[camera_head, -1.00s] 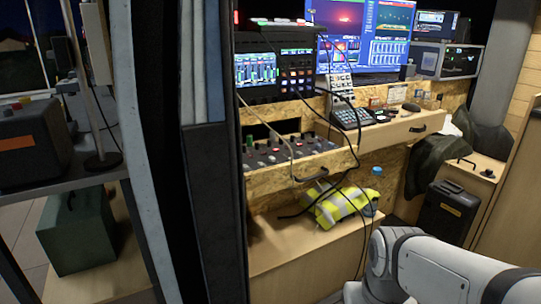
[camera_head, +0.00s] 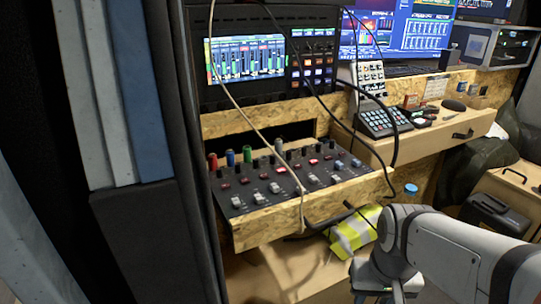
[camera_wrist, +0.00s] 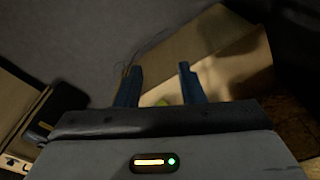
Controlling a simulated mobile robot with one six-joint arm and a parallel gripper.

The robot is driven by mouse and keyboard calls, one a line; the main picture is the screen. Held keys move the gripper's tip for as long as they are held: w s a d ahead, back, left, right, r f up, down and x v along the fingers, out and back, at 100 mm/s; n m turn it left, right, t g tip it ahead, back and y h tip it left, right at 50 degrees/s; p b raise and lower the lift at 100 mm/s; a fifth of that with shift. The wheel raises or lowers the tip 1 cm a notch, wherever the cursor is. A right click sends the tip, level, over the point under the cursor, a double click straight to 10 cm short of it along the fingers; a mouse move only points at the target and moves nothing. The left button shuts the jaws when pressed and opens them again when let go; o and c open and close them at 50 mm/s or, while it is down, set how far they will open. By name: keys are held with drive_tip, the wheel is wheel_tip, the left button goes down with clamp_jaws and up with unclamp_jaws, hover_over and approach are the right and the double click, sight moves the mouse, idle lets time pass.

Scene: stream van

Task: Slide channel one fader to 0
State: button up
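The fader mixer panel (camera_head: 250,190) lies in a pulled-out wooden drawer left of centre in the head view. It has several coloured knobs along its back, including a red one (camera_head: 212,161) at the left, and several light fader caps, the leftmost (camera_head: 236,202) near the front left. Which cap is channel one, and its scale, are too small to read. My gripper (camera_wrist: 160,85) shows in the wrist view with two blue fingers apart and nothing between them. In the head view my arm is at the lower right, below and right of the panel, not touching it.
A cable (camera_head: 262,140) hangs across the panel and drawer front. A keypad device (camera_head: 384,120) sits on a drawer to the right. A yellow-grey vest (camera_head: 352,232) lies on the bench below. A dark upright post (camera_head: 150,235) stands close on the left.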

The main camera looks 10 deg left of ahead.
drive_tip(key=shift+a, duration=0.15)
drive_tip(key=w+a+r+n+p, duration=0.1)
drive_tip(key=w+a+r+p, duration=0.2)
drive_tip(key=r+p, duration=0.2)
drive_tip(key=w+a+r+n+p, duration=0.1)
drive_tip(key=w+a+r+p, duration=0.2)
drive_tip(key=r+p, duration=0.3)
drive_tip(key=w+a+r+n+p, duration=0.2)
drive_tip(key=w+a+r+p, duration=0.1)
drive_tip(key=r+p, duration=0.3)
drive_tip(key=shift+w+a+r, duration=0.15)
drive_tip(key=shift+w+a, duration=0.2)
drive_tip(key=shift+a, duration=0.45)
drive_tip(key=w+a+r+n+p, duration=0.1)
drive_tip(key=w+a+r+p, duration=0.2)
drive_tip(key=a+p, duration=0.4)
drive_tip(key=n+g+p, duration=0.1)
drive_tip(key=p, duration=0.6)
approach(236, 200)
drive_tip(key=shift+f, duration=0.35)
wheel_tip(236, 200, down, 7)
drive_tip(key=shift+f, duration=0.2)
